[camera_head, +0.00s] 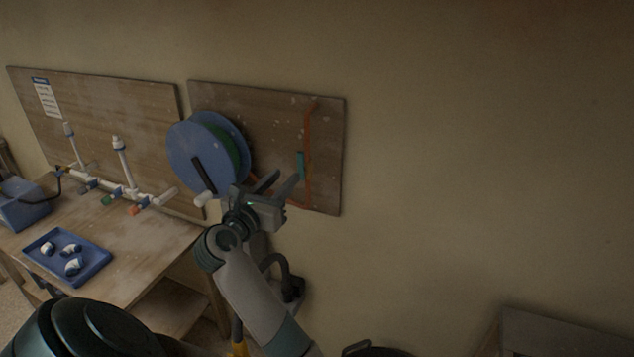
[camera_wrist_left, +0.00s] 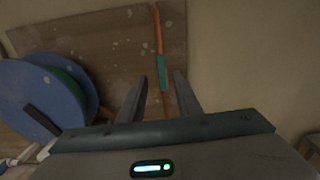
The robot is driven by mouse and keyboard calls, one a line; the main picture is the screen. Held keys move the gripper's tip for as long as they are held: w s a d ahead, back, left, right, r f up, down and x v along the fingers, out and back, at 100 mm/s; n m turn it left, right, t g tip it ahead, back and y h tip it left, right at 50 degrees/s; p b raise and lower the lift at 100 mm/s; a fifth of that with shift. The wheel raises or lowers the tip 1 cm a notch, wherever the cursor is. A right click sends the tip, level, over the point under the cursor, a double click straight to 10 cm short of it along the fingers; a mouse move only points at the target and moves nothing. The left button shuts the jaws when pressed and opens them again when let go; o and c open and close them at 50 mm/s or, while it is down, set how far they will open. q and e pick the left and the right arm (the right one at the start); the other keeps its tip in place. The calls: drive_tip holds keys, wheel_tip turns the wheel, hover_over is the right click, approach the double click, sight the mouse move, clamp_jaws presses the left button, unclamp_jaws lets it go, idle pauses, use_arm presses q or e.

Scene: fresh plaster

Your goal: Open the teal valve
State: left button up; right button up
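The teal valve (camera_head: 301,164) is a narrow upright handle on an orange pipe (camera_head: 308,128), which runs up a wooden board on the wall. In the left wrist view the teal valve (camera_wrist_left: 161,73) stands just beyond and between the fingertips, lined up with the orange pipe. My left gripper (camera_head: 282,181) is in front of the board, a little below the valve in the head view. Its two fingers (camera_wrist_left: 160,86) are spread apart with nothing between them, and I see no contact with the valve. My right gripper is not in view.
A blue hose reel (camera_head: 207,155) with a handle is mounted left of the valve, close to my left gripper. A wooden table (camera_head: 150,250) at left holds a blue tray (camera_head: 97,266) and white pipework with coloured valves. Bare wall is at right.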

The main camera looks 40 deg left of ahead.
use_arm(q)
drive_tip(key=shift+v, duration=2.35)
